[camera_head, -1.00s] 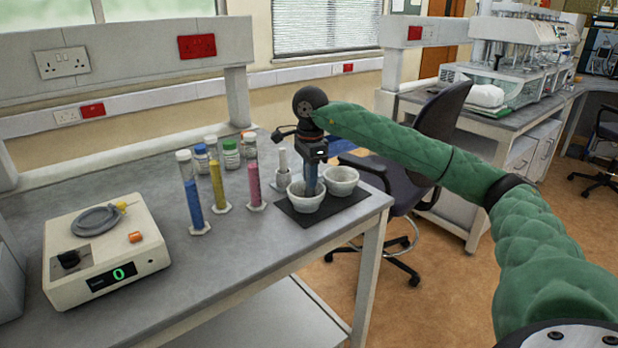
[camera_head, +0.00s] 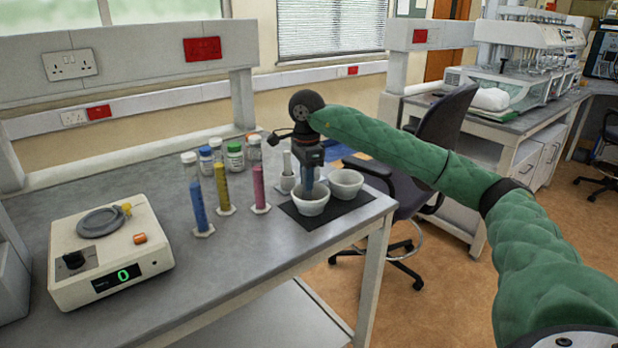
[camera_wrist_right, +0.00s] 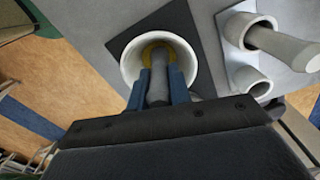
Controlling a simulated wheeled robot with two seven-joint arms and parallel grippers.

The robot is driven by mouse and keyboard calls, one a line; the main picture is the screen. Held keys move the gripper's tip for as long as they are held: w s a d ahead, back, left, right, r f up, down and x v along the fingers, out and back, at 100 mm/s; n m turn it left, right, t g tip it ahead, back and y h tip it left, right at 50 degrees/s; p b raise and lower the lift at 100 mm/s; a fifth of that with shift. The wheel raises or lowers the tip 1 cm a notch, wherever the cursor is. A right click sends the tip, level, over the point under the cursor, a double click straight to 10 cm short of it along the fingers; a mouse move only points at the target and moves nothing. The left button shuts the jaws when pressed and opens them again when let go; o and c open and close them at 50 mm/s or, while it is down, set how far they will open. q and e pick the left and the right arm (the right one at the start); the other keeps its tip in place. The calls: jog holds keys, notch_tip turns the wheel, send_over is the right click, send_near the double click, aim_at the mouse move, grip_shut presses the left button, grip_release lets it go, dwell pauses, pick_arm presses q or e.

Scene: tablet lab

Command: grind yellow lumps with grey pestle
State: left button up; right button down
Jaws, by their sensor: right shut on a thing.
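My right gripper (camera_head: 309,181) points down over the front-left white mortar (camera_head: 311,208) on a black mat (camera_head: 348,208). In the wrist view its blue fingers (camera_wrist_right: 158,84) are shut on a grey pestle (camera_wrist_right: 158,65), whose lower end is inside the mortar (camera_wrist_right: 131,66). Yellow material (camera_wrist_right: 148,47) shows around the pestle's end in the bowl; single lumps cannot be told apart. A second white mortar (camera_head: 346,180) stands behind to the right. My left gripper is out of view.
A white pestle (camera_wrist_right: 280,44) rests in a white holder (camera_wrist_right: 231,50) with an empty ring. Blue, yellow (camera_head: 222,188) and pink (camera_head: 259,187) tubes and several capped bottles stand left of the mat. A cream device (camera_head: 110,255) sits farther left. The bench front between is clear.

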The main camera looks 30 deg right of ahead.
jog(key=shift+s, duration=0.6)
jog(key=shift+s+d+b, duration=0.25)
jog(key=shift+d+b, duration=0.15)
jog(key=shift+d, duration=0.1)
jog(key=shift+w+d, duration=0.35)
jog(key=shift+d, duration=0.1)
jog(key=shift+w+a, duration=0.1)
jog(key=shift+w, duration=0.45)
jog(key=shift+w+a, duration=0.2)
jog(key=shift+a, duration=0.25)
jog(key=shift+s+a, duration=0.35)
jog(key=shift+a, duration=0.1)
jog(key=shift+s, duration=0.5)
jog(key=shift+r, duration=0.15)
